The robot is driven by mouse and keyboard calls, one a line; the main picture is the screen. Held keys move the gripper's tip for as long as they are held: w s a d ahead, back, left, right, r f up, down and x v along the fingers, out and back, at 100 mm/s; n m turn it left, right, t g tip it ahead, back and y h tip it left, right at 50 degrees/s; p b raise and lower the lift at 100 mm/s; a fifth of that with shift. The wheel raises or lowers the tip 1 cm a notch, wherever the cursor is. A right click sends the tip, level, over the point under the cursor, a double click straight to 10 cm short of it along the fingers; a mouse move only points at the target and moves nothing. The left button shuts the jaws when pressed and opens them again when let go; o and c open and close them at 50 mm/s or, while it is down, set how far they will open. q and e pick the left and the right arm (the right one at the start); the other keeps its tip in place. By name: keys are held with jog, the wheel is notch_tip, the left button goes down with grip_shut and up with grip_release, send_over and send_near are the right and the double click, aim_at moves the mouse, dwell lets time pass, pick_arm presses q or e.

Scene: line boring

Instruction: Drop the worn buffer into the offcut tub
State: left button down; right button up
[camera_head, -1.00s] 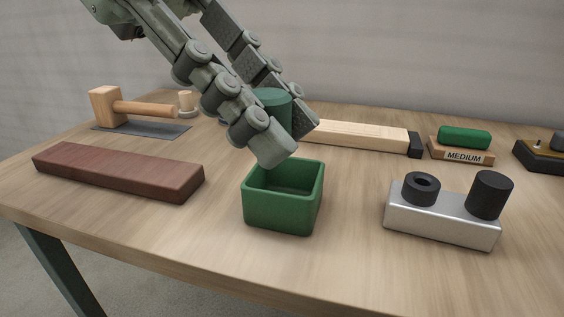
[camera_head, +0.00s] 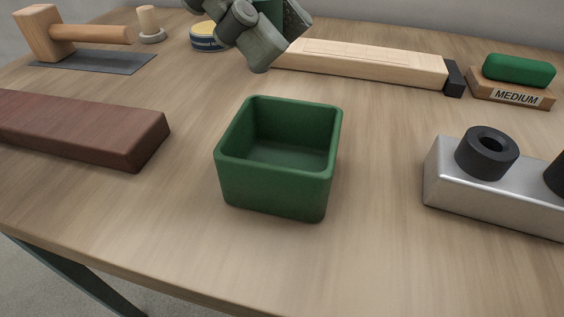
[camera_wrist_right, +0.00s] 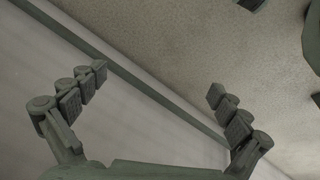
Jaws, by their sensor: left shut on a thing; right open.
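The offcut tub (camera_head: 275,190) is an open green square box in the middle of the head view, and its visible inside is empty. My left gripper (camera_head: 276,30) is at the top edge of that view, beyond and above the tub's far rim. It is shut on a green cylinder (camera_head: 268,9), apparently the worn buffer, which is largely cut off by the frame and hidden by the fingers. My right gripper (camera_wrist_right: 157,83) shows in the right wrist view, its fingers wide apart with nothing between them.
A metal block (camera_head: 500,193) with dark cylinders stands to the right. A reddish-brown bar (camera_head: 75,128) lies left of the tub. Behind are a mallet (camera_head: 75,35), a pale wooden bar (camera_head: 365,62) and a MEDIUM-labelled block (camera_head: 512,93). The tabletop around the tub is clear.

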pick_arm(q)
jog(key=shift+f+b, duration=0.45)
jog(key=shift+f, duration=0.6)
pick_arm(e)
jog(key=shift+d+v, duration=0.15)
jog(key=shift+v, duration=0.7)
jog(key=shift+d+v, duration=0.1)
jog(key=shift+v, duration=0.7)
jog(key=shift+w+r, duration=0.1)
jog(key=shift+w, duration=0.05)
pick_arm(q)
jog(key=c, duration=1.2)
grip_release()
jog(key=v, duration=1.2)
